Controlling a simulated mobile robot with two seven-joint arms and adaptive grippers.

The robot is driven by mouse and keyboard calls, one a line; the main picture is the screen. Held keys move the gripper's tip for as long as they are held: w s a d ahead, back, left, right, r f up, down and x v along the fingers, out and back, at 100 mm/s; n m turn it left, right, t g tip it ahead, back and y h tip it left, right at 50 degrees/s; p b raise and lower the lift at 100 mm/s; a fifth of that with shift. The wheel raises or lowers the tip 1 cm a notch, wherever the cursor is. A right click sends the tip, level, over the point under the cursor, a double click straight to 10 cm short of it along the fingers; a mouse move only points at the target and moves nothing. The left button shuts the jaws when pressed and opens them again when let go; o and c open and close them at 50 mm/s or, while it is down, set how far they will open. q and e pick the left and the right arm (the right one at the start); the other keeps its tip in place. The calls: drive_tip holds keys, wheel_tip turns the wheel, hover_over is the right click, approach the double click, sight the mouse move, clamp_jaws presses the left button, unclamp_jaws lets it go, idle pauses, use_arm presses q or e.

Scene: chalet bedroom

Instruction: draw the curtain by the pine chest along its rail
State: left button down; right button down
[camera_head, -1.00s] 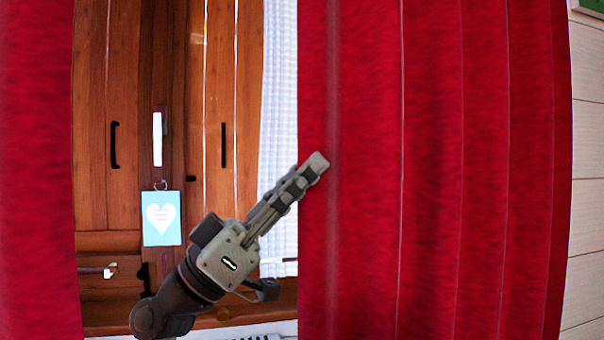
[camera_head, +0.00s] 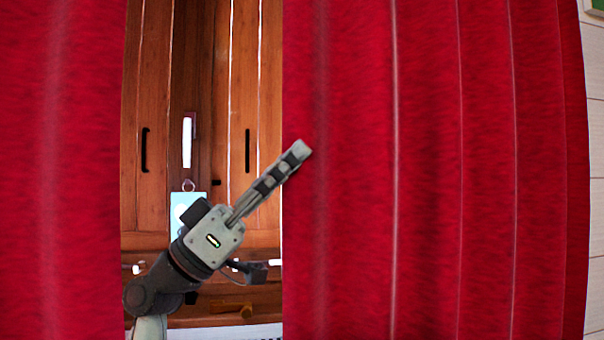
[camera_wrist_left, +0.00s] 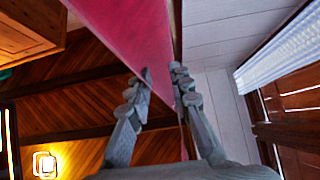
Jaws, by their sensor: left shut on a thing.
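The red curtain (camera_head: 430,180) hangs in vertical folds over the middle and right of the head view. A second red curtain panel (camera_head: 55,170) hangs at the left. My left gripper (camera_head: 298,150) is at the left edge of the right panel. In the left wrist view, its fingers (camera_wrist_left: 161,85) are closed on the curtain's edge (camera_wrist_left: 135,35). The curtain rail is not visible in the head view. My right gripper is not in view.
Between the panels is a brown wooden window or shutter (camera_head: 155,100) with dark handles and a white handle (camera_head: 187,140). A light blue tag (camera_head: 182,205) hangs there, partly behind my arm. A pale plank wall (camera_head: 595,150) is at the far right.

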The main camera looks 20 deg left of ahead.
use_arm(q)
drive_tip(key=c, duration=1.4)
unclamp_jaws()
drive_tip(key=shift+o, duration=0.2)
drive_tip(key=shift+w+d, duration=0.1)
